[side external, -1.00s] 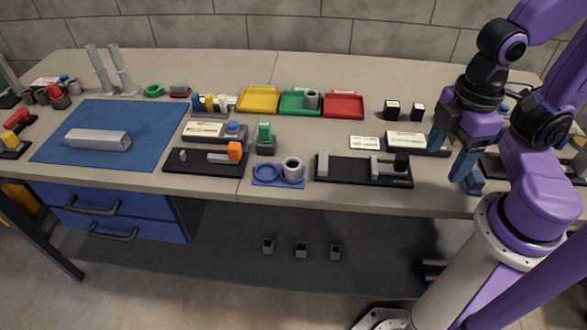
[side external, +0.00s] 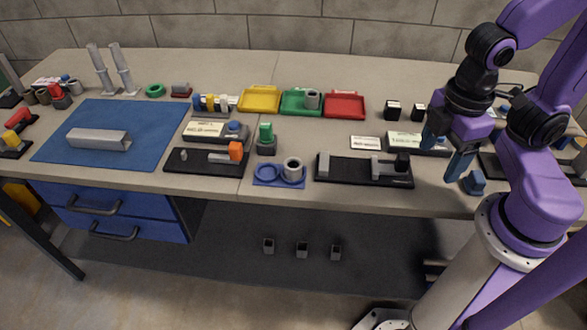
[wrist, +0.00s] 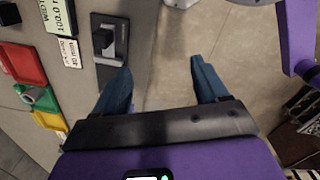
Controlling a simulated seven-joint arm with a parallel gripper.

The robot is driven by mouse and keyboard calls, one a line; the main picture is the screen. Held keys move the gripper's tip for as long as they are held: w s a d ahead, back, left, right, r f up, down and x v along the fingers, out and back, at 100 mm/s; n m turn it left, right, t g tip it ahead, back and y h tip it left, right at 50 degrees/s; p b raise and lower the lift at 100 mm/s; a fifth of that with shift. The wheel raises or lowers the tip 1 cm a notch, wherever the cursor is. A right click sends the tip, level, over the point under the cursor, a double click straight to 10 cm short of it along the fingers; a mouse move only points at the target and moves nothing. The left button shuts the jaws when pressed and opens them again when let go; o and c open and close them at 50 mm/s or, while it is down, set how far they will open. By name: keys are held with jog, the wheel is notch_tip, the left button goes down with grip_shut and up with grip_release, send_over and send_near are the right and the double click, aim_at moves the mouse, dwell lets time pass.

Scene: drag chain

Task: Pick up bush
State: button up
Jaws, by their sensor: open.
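Two grey hollow cylinders look like bushes, and I cannot tell which one is meant. One bush (side external: 312,99) stands in the green tray (side external: 292,107); it also shows in the wrist view (wrist: 34,96). The other bush (side external: 293,169) stands on the right part of a small blue holder (side external: 266,181), beside an empty blue ring. My gripper (side external: 442,160) is open and empty above the front right of the table, well right of both bushes. In the wrist view my gripper's two blue fingers (wrist: 162,72) are spread with nothing between them.
A black fixture (side external: 345,180) with grey blocks lies between the blue holder and my gripper. A blue block (side external: 474,183) sits just right of my gripper. Yellow (side external: 259,99) and red (side external: 344,105) trays flank the green one. A blue mat (side external: 150,115) lies at left.

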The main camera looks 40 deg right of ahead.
jog(key=w+a+f+n+t+h, duration=0.4)
jog(key=w+a+n+h, duration=0.25)
jog(key=w+a, duration=0.25)
jog(key=n+t, duration=0.7)
jog(key=n, duration=0.2)
send_near(293, 160)
jog(key=x, duration=0.3)
jog(key=shift+f+h, duration=0.25)
jog(key=shift+f, duration=0.2)
jog(key=shift+x, duration=2.65)
jog(key=shift+w+r, duration=0.1)
jog(key=shift+r, duration=0.05)
jog(key=shift+c, duration=0.3)
jog(key=c, duration=1.2)
jog(key=shift+r, duration=0.2)
